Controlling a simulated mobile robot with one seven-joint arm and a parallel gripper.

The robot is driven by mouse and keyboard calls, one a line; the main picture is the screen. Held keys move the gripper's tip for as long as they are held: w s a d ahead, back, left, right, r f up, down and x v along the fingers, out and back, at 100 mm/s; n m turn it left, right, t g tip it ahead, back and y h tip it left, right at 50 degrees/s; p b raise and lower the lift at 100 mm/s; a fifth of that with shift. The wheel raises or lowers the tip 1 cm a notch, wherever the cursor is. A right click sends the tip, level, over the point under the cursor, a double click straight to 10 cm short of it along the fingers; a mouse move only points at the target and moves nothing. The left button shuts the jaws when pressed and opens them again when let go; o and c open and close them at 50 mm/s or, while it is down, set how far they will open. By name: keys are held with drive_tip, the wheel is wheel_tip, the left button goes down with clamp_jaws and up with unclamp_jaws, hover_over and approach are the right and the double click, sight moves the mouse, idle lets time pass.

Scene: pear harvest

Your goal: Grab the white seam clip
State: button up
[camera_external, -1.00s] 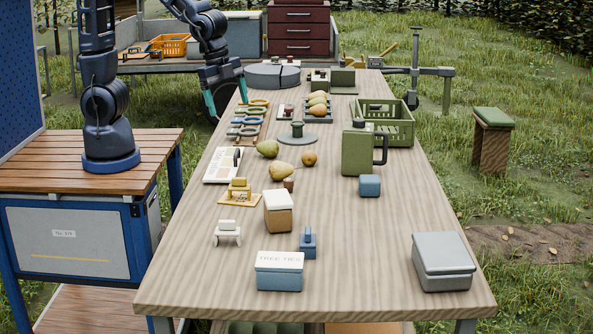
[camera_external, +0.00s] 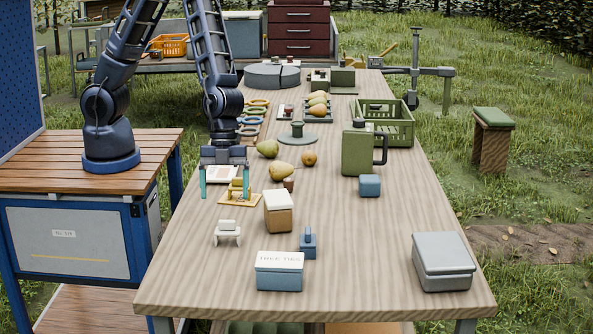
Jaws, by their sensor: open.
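A small white clip-like piece (camera_external: 228,236), which looks like the white seam clip, stands on short legs at the left front of the wooden table (camera_external: 350,270). A yellow piece of similar shape (camera_external: 236,190) sits on a flat tan base just behind it. My gripper (camera_external: 224,196) points down with its two teal fingers wide apart and nothing held. In the picture it is above and behind the white clip, over the area of the yellow piece. Its exact height over the table cannot be told.
A tan box with a white lid (camera_external: 278,212) stands right of the white clip. Pears (camera_external: 282,171), a green can (camera_external: 357,150) and a crate (camera_external: 390,124) lie farther back. The right front holds a grey box (camera_external: 443,262).

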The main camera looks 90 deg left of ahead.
sight(227, 220)
drive_tip(key=x, duration=0.5)
drive_tip(key=shift+w+x, duration=0.15)
drive_tip(key=shift+x, duration=1.3)
drive_tip(key=shift+w+x, duration=0.1)
drive_tip(key=shift+x, duration=1.4)
drive_tip(key=c, duration=1)
drive_tip(key=shift+r, duration=0.1)
drive_tip(key=shift+c, duration=0.2)
